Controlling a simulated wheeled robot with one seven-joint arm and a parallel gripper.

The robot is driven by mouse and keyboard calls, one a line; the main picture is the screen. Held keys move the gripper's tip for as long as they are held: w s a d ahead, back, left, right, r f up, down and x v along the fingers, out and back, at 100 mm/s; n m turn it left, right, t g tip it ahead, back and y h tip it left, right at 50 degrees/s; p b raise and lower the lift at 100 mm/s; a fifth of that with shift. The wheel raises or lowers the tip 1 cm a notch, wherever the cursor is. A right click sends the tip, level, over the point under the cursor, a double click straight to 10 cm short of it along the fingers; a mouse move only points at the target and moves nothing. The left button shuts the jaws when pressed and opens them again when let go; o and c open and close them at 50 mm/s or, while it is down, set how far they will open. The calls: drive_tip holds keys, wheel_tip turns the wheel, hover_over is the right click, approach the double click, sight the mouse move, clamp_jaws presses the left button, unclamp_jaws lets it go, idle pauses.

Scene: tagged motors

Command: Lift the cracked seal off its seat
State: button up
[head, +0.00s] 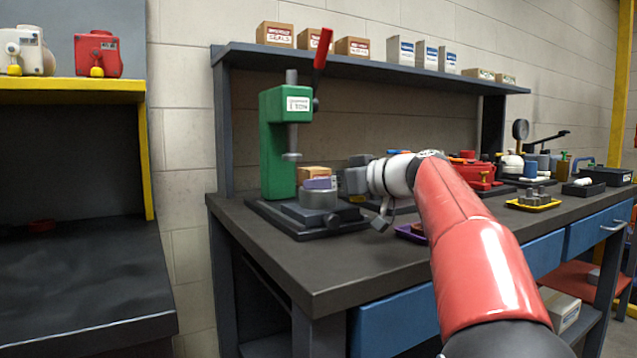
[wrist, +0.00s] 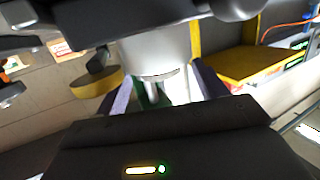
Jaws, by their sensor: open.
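A grey round housing (head: 318,198) sits on the base plate of the green press (head: 273,150), under its ram. My gripper (head: 320,184) reaches in from the right at the top of the housing, with a lavender finger showing there. In the wrist view, which looks turned over, the lavender fingers of my gripper (wrist: 162,92) stand apart, open, on either side of the housing's end. The pale grey housing (wrist: 155,50) also shows there, with a thin pale rod (wrist: 151,92) between the fingers. I cannot make out the cracked seal as a separate part, nor any crack.
The press has a red lever (head: 322,48) high up. A small cardboard box (head: 314,172) stands behind the housing. The bench's front left (head: 300,262) is clear. Boxes line the upper shelf (head: 370,61).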

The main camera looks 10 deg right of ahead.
drive_tip(key=shift+w+a, duration=0.15)
drive_tip(key=shift+c, duration=0.4)
drive_tip(key=c, duration=1)
drive_tip(key=shift+r, duration=0.1)
